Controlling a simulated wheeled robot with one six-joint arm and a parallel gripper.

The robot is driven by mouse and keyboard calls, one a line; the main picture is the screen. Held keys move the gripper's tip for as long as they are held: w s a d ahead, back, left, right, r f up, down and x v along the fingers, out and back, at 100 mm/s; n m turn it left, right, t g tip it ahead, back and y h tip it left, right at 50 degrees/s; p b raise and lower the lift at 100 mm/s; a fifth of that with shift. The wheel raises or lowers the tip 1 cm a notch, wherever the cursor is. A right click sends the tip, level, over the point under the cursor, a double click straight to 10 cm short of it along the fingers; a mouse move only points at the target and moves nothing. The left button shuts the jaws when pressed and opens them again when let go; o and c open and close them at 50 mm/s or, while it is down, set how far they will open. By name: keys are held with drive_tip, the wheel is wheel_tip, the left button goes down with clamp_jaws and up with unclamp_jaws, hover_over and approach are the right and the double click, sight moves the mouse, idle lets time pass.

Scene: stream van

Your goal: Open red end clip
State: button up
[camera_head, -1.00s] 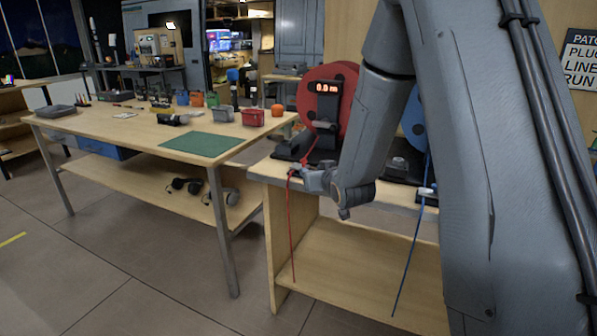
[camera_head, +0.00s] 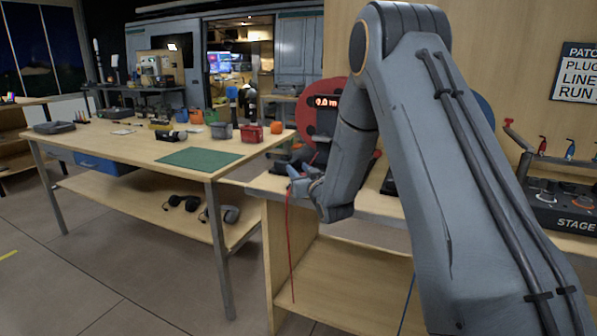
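The red cable (camera_head: 289,255) hangs down from the front edge of the reel bench. Its reel, a red disc (camera_head: 310,88) with a small lit display, stands on the bench, partly hidden by my arm. My gripper (camera_head: 293,172) is at the bench's front edge, at the top of the hanging red cable. The red end clip cannot be made out there; my gripper covers that spot. Whether the fingers are open or shut on anything is too small to tell.
The reel bench (camera_head: 255,187) has a lower shelf. A blue reel (camera_head: 485,108) is mostly behind my arm, with a blue cable (camera_head: 407,305) below. A worktable with a green mat (camera_head: 200,157) and several containers stands left. A stage box (camera_head: 565,210) is at right.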

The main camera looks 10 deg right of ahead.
drive_tip(key=shift+w, duration=0.15)
clamp_jaws()
drive_tip(key=shift+s+d+p, duration=0.3)
drive_tip(key=shift+s+d, duration=0.55)
drive_tip(key=shift+d, duration=0.3)
unclamp_jaws()
drive_tip(key=shift+s+d, duration=0.2)
drive_tip(key=shift+s, duration=1.05)
drive_tip(key=shift+s+d, duration=0.15)
drive_tip(key=shift+s, duration=1.1)
drive_tip(key=shift+s+d, duration=0.2)
drive_tip(key=shift+s, duration=1.05)
